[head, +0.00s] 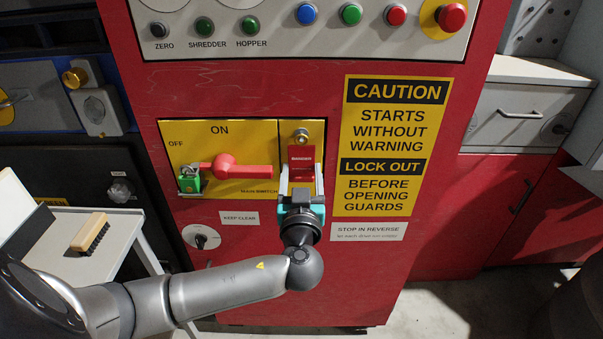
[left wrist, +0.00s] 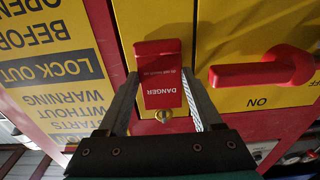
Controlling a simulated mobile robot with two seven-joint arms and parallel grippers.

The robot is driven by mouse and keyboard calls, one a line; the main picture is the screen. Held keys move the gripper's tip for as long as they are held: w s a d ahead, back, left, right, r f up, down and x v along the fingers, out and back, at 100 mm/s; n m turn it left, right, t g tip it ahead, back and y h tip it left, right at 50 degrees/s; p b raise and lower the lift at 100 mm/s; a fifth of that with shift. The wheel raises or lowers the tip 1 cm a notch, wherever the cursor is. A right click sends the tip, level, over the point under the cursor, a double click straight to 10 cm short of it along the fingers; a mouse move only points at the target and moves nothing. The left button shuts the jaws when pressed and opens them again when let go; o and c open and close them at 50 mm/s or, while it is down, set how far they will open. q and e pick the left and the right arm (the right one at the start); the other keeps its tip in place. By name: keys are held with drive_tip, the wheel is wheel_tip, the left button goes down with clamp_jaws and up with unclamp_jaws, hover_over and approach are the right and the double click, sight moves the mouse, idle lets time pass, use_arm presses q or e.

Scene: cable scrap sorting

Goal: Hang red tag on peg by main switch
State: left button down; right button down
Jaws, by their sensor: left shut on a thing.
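The red tag (head: 301,160), marked DANGER, is held between the fingers of my left gripper (head: 301,178), in front of the yellow panel. In the left wrist view the tag (left wrist: 161,75) appears upside down between the two fingers of the gripper (left wrist: 160,85). The brass peg (head: 301,136) is on the panel just above the tag's top edge; it also shows in the left wrist view (left wrist: 163,115). I cannot tell whether the tag is around the peg or only below it. The red main switch handle (head: 245,171) is left of the tag. My right gripper is not in view.
A green padlock (head: 189,179) hangs at the left end of the switch. A yellow caution sign (head: 390,145) is close on the right. Push buttons (head: 351,14) line the panel above. A brush (head: 90,232) lies on a trolley at left.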

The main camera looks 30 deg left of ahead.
use_arm(q)
unclamp_jaws()
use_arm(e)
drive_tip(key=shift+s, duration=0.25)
